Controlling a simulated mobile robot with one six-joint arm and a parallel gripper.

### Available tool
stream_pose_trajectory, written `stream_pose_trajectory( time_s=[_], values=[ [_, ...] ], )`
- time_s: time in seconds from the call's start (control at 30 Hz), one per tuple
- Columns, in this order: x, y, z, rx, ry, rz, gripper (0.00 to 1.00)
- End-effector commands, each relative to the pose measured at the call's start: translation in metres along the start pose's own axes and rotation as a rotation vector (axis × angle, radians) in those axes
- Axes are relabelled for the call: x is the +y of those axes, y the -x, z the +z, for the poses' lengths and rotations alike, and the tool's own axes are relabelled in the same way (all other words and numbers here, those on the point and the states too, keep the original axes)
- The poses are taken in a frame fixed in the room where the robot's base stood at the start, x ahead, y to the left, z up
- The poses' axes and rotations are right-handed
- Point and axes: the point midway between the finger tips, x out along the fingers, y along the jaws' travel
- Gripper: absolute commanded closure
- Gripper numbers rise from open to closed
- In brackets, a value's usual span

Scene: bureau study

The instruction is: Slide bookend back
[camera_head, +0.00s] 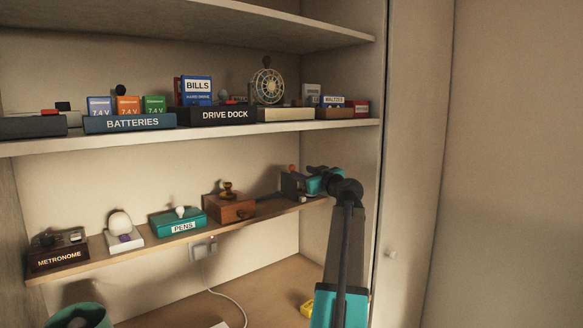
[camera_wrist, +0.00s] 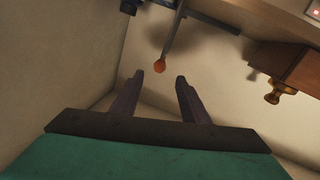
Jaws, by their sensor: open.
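A dark, thin L-shaped piece with an orange knob, which looks like the bookend (camera_wrist: 174,40), shows in the wrist view. Its orange knob (camera_wrist: 160,66) lies just beyond the gap between my fingertips, nearer the left finger. In the head view the knob (camera_head: 291,168) shows above the right end of the lower shelf. My gripper (camera_wrist: 157,80) is open, with nothing between its dark fingers. In the head view my teal wrist is at the shelf's right end and hides part of that area; whether a finger touches the bookend cannot be told there.
A wooden box (camera_head: 228,207) with a brass-handled stamp stands left of the bookend. Farther left are the PENS box (camera_head: 177,222), a white domed item (camera_head: 122,228) and the METRONOME box (camera_head: 58,257). The upper shelf (camera_head: 200,133) runs above; the cabinet's side wall is close on the right.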

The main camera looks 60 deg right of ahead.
Motion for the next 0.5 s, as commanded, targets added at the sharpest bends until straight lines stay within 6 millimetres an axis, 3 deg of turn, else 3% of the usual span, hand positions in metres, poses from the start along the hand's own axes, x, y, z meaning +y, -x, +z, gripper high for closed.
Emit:
stream_pose_trajectory(
  time_s=[0.5],
  values=[
    [0.002, -0.071, -0.002, -0.001, -0.001, -0.001, 0.59]
  ],
)
